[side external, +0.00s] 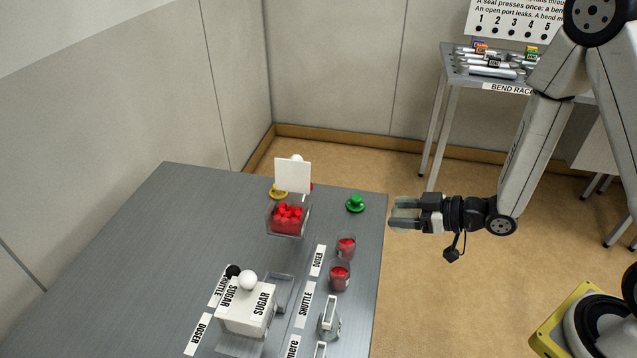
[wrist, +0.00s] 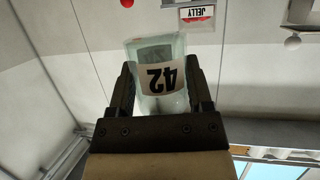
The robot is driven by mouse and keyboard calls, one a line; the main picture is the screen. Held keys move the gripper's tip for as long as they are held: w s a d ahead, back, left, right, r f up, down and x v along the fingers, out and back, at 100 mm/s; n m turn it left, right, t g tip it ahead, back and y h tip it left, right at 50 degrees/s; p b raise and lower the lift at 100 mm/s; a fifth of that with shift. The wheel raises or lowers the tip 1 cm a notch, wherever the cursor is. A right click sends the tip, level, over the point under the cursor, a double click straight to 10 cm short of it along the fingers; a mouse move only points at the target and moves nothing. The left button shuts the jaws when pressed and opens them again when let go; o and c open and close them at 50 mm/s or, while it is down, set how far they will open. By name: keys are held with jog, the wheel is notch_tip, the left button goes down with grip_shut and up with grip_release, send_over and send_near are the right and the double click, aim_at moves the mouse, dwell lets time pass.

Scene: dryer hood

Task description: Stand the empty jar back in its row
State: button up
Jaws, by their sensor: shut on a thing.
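My gripper (side external: 408,214) is level and shut on a clear, empty-looking glass jar (side external: 401,205), held in the air just off the right edge of the table. In the wrist view the jar (wrist: 160,48) sits between the two fingers, with a white label reading 42 upside down in the picture. Whether the jar is exactly upright is hard to tell. Two jars with red contents, one farther back (side external: 346,246) and one nearer (side external: 340,275), stand along the right side of the grey table (side external: 200,225).
A clear bin of red pieces (side external: 288,218) and a green knobbed item (side external: 355,203) stand toward the back. A white SUGAR box (side external: 247,308) is at the front, near SHUTTLE and DOSER labels. The bend rack (side external: 462,72) is at back right. The table's left part is clear.

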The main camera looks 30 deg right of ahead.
jog(key=w+f, duration=0.4)
jog(key=w, duration=0.4)
send_over(351, 229)
jog(key=s, duration=0.2)
jog(key=f, duration=0.4)
jog(key=shift+w, duration=0.2)
jog(key=shift+w+f, duration=0.55)
jog(key=shift+f, duration=0.05)
jog(key=shift+f, duration=0.1)
jog(key=shift+w+f, duration=0.15)
jog(key=shift+w, duration=0.05)
jog(key=shift+f, duration=1.55)
jog(key=shift+f, duration=0.15)
jog(key=o, duration=1.3)
